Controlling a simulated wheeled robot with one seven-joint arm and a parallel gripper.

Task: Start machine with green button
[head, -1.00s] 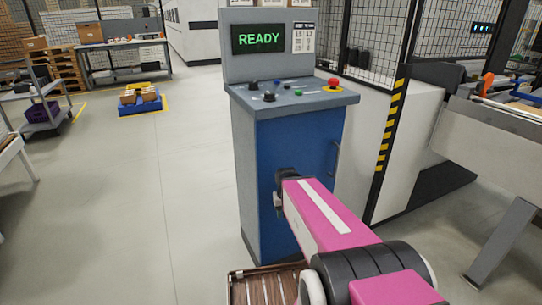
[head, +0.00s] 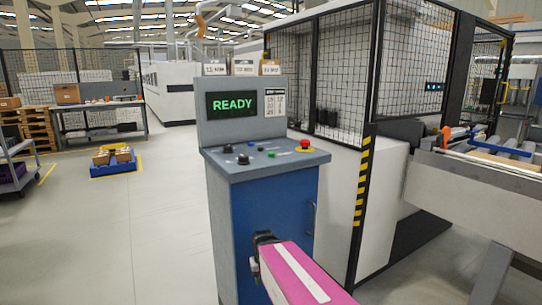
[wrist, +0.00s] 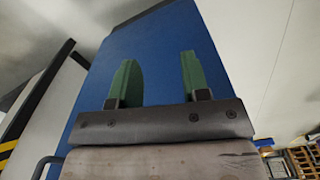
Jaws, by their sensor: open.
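The control console (head: 262,225) is a blue-fronted cabinet with a grey sloping top, and its screen (head: 232,105) reads READY in green. The small green button (head: 271,154) is on the console top, left of the red emergency stop (head: 305,145). My gripper (wrist: 158,78) is open and empty, with two green fingers apart in the wrist view. Behind them is the blue cabinet panel (wrist: 160,45). In the head view my gripper is in front of the cabinet, below the console top, and its fingers are hard to make out.
Black knobs (head: 243,159) and a blue button (head: 250,148) share the console top. A mesh fence (head: 345,75) stands behind, with a yellow-black striped post (head: 362,185) to the right. A roller conveyor (head: 490,160) is at far right. Open floor (head: 100,240) lies to the left.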

